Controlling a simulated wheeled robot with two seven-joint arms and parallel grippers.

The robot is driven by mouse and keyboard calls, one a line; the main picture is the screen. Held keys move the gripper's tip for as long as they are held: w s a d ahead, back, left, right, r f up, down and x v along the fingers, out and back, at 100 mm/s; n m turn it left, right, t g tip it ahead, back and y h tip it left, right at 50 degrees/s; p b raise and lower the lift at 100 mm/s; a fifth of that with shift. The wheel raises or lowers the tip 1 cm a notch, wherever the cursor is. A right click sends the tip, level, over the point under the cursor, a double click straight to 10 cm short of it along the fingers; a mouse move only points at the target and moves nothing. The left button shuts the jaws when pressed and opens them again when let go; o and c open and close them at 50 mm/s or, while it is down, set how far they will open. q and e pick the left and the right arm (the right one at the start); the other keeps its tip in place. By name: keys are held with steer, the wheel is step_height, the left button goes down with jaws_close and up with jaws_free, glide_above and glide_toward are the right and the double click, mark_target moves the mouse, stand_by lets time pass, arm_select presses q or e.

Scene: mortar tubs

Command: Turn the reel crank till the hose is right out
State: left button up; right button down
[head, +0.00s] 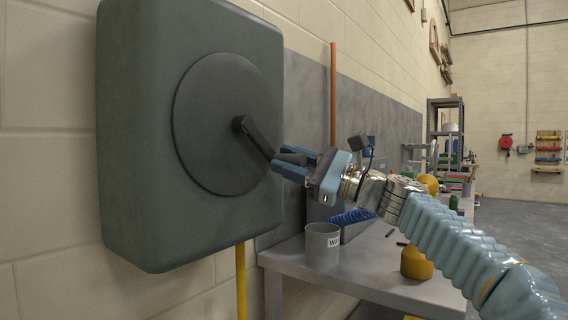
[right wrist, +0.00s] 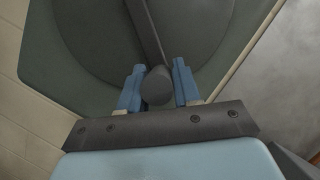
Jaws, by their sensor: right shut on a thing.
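The hose reel (head: 135,130) is a grey-green box on the wall at the left of the head view. A dark round disc (head: 205,125) is on its face, and a black crank (head: 257,138) runs from the disc's middle down to the right. My right gripper (head: 290,163) is shut on the crank's handle at the arm's lower right end. In the right wrist view the round handle end (right wrist: 157,86) lies between the two blue fingers, with the crank arm (right wrist: 146,32) beyond it. My left gripper is out of view.
A yellow pipe (head: 240,283) runs down below the reel. A grey bench (head: 345,272) stands behind my right arm, with a grey cup (head: 322,246) and a yellow jar (head: 416,264) on it. An orange pipe (head: 333,95) rises at the wall.

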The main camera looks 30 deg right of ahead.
steer(key=shift+r, duration=0.15)
steer(key=c, duration=0.9)
jaws_free()
steer(key=shift+d, duration=0.1)
steer(key=shift+s+d+f, duration=0.15)
steer(key=shift+s+f, duration=0.1)
steer(key=b+v, duration=0.2)
steer(key=v, duration=1.1)
steer(key=shift+f, duration=0.1)
